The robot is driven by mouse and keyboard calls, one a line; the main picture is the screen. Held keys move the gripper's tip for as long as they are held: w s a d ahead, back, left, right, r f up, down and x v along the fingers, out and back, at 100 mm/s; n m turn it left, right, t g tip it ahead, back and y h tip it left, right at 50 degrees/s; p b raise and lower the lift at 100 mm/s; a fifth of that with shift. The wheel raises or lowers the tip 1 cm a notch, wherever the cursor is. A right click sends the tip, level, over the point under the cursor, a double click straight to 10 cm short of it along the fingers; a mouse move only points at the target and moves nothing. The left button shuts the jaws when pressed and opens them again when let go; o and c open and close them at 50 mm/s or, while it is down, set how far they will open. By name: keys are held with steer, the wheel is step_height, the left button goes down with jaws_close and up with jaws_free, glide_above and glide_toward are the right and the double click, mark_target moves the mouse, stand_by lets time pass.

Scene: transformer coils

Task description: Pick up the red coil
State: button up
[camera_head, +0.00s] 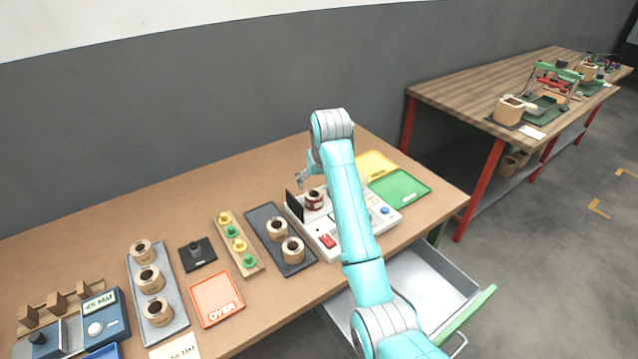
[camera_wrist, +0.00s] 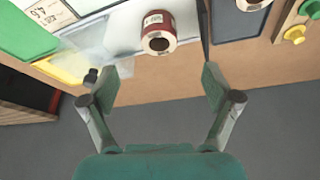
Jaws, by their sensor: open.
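The red coil (camera_head: 314,199) stands on the white tester device (camera_head: 327,246), beside its dark upright panel (camera_head: 294,206). In the wrist view the red coil (camera_wrist: 158,36) shows a dark red side with a pale label and a light end with a dark hole. My gripper (camera_wrist: 158,82) is open and empty, its two fingers spread wide. The coil appears ahead of the gap between the fingertips, apart from both. In the head view my gripper (camera_head: 300,181) is small, close to the coil and the panel, and partly hidden by my arm.
A dark tray (camera_head: 290,266) with two tan coils lies left of the device. A green tray (camera_head: 412,184) and a yellow tray (camera_head: 378,163) lie to its right. A wooden strip with coloured knobs, an orange tray (camera_head: 217,299) and a grey tray (camera_head: 169,326) lie further left. An open drawer (camera_head: 425,283) juts out below.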

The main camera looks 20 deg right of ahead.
glide_toward(314, 196)
steer(key=x, duration=0.2)
steer(key=shift+s+d+f, duration=0.1)
steer(key=shift+s+f, duration=0.05)
steer(key=shift+f, duration=0.2)
steer(key=shift+s+a+x, duration=0.1)
steer(key=shift+a+x, duration=0.05)
steer(key=shift+x, duration=1.25)
steer(key=shift+s+a+x, duration=0.1)
steer(key=shift+a+x, duration=0.05)
steer(key=shift+x, duration=1.3)
steer(key=c, duration=1.4)
